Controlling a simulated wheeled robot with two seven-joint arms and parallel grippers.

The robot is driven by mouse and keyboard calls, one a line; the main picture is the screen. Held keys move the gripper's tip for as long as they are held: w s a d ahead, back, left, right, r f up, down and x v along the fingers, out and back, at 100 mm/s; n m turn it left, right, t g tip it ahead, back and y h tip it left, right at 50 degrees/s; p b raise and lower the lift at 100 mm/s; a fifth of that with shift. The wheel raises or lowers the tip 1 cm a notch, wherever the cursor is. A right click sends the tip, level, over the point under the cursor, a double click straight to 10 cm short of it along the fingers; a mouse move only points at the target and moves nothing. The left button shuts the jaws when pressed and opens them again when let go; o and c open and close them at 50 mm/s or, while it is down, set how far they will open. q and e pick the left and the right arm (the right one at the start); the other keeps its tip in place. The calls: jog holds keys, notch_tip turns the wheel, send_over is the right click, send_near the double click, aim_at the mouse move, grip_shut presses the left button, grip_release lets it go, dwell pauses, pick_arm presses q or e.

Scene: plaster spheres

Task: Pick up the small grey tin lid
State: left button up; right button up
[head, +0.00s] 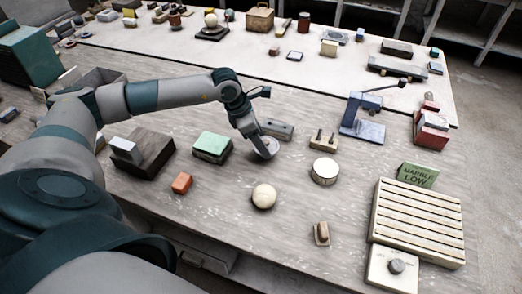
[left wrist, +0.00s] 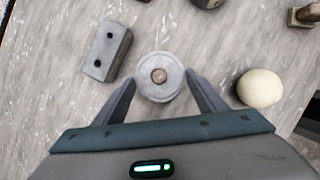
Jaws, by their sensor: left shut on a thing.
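The small grey tin lid (left wrist: 160,91) is round, with a brownish knob at its centre. In the head view the lid (head: 267,150) is near the middle of the table, partly hidden by my gripper. My left gripper (left wrist: 159,77) is shut on the lid, with one finger against each side. In the head view my left gripper (head: 260,142) reaches down over it from the left. I cannot tell whether the lid touches the table. My right gripper is not in view.
A cream plaster ball (head: 264,196) lies just in front of the lid, and a grey block with two holes (head: 277,130) just behind.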

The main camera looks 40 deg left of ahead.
pick_arm(q)
jog(key=d+r+b, duration=0.2)
jog(key=d+r, duration=0.1)
jog(key=d, duration=0.2)
jog(key=s+d+r+b, duration=0.1)
jog(key=d+r, duration=0.2)
jog(key=d, duration=0.3)
jog(key=shift+s+d+r+b, duration=0.25)
jog(key=shift+r+b, duration=0.05)
jog(key=shift+b, duration=0.1)
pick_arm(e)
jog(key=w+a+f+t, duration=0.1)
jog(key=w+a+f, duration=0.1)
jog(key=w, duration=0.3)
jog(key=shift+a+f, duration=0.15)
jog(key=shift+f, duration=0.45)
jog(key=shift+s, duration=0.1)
